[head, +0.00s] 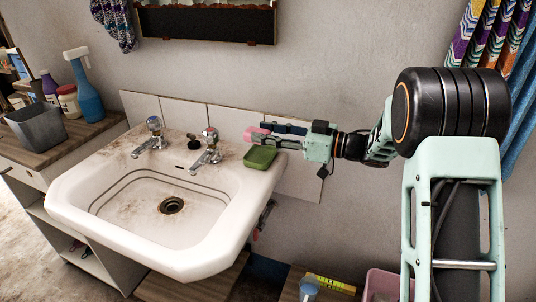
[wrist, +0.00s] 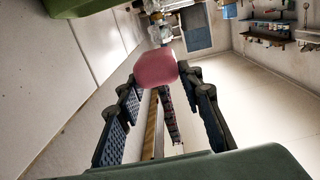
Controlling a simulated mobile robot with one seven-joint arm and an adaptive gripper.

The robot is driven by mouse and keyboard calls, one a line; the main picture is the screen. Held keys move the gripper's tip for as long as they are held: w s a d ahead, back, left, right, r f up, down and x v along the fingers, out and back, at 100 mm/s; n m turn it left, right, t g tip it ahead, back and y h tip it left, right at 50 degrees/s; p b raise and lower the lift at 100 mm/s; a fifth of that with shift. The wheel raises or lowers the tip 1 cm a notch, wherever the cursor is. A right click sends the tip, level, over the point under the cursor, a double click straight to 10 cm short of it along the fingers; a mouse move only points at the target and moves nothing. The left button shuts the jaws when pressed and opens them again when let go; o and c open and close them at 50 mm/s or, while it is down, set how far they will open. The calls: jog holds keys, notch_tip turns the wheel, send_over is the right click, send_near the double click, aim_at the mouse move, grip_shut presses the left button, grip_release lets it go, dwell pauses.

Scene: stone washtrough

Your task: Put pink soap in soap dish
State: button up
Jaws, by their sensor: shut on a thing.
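The pink soap (head: 255,134) is held at the tips of my gripper (head: 266,132), which reaches in from the right above the back right corner of the sink. In the wrist view the pink soap (wrist: 157,68) sits between the two dark fingertips of my gripper (wrist: 160,78). The green soap dish (head: 260,158) rests on the sink's right rim, just below the soap in the head view. No soap shows in it. A green shape at the wrist view's top left looks like part of the soap dish (wrist: 75,7).
The white stained sink (head: 120,212) has two taps, the nearer one (head: 207,150) left of my gripper. A tiled splashback (head: 230,118) stands close behind. A counter on the left holds a grey bin (head: 40,126) and a blue spray bottle (head: 84,90).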

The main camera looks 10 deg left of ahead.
jog(key=w+f, duration=0.1)
jog(key=f, duration=0.1)
jog(key=w+f+b, duration=0.1)
jog(key=w+f, duration=0.1)
jog(key=shift+w+a+f, duration=0.2)
jog(key=f, duration=0.2)
jog(key=f+b, duration=0.1)
jog(key=shift+w+f, duration=0.2)
jog(key=shift+w, duration=0.05)
jog(key=shift+c, duration=0.5)
jog(key=shift+f, duration=0.25)
grip_shut()
jog(key=o, duration=1)
grip_release()
jog(key=shift+f, duration=0.1)
jog(key=shift+d, duration=0.15)
jog(key=d, duration=0.2)
jog(key=d+p, duration=0.1)
jog(key=d, duration=0.1)
jog(key=s+d, duration=0.1)
jog(key=d, duration=0.2)
jog(key=shift+r, duration=0.4)
